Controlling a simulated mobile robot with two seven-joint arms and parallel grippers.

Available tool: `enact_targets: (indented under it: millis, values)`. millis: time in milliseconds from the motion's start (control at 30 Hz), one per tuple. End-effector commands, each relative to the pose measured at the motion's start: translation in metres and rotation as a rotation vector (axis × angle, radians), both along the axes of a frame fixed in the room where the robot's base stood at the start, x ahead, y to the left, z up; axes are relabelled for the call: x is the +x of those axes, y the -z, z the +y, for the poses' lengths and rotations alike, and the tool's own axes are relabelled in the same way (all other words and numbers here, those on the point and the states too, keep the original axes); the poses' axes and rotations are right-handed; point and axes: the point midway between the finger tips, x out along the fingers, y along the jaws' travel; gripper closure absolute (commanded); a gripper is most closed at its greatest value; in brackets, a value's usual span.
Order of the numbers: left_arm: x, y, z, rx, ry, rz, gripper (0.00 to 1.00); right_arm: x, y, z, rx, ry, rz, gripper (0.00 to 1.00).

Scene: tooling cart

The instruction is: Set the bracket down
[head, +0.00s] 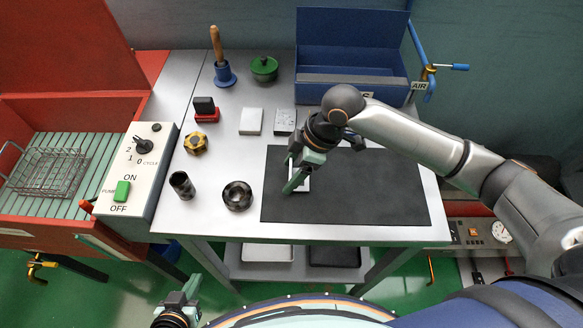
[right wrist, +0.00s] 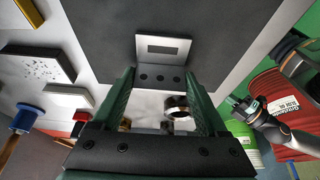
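The bracket is a pale metal L-shaped piece with a slot in one plate and several small holes in the other. It shows best in the right wrist view (right wrist: 178,47), between the fingertips. In the head view, it (head: 303,184) is partly hidden by my right gripper (head: 294,182), which points down over the dark mat (head: 375,190). The green fingers flank the holed plate and appear to grip its sides. I cannot tell whether the bracket touches the mat. My left gripper (head: 192,298) is low at the bottom of the head view, off the table, and looks open and empty.
The mat's right side is clear. A dark ring (head: 237,196), a dark tube (head: 182,185) and a brass hex part (head: 195,143) stand left of it. Pale blocks (head: 251,121) and a blue bin (head: 350,93) are behind. A control box (head: 137,170) borders the left.

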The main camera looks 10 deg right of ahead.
Motion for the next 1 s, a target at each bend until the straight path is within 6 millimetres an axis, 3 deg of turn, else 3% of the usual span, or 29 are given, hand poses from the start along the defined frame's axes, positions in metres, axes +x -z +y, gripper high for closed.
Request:
enact_targets:
  millis: [200, 533, 1000]
  values:
    - [0.000, 0.000, 0.000, 0.000, 0.000, -0.001, 1.00, 0.000, 0.000, 0.000, 0.000, 0.000, 0.001, 0.00]
    - [0.000, 0.000, 0.000, 0.000, 0.000, -0.001, 1.00, 0.000, -0.007, -0.002, 0.000, -0.001, -0.001, 0.00]
    - [0.000, -0.006, 0.000, 0.000, 0.000, -0.001, 1.00, -0.009, -0.092, -0.035, -0.001, 0.001, -0.003, 0.00]
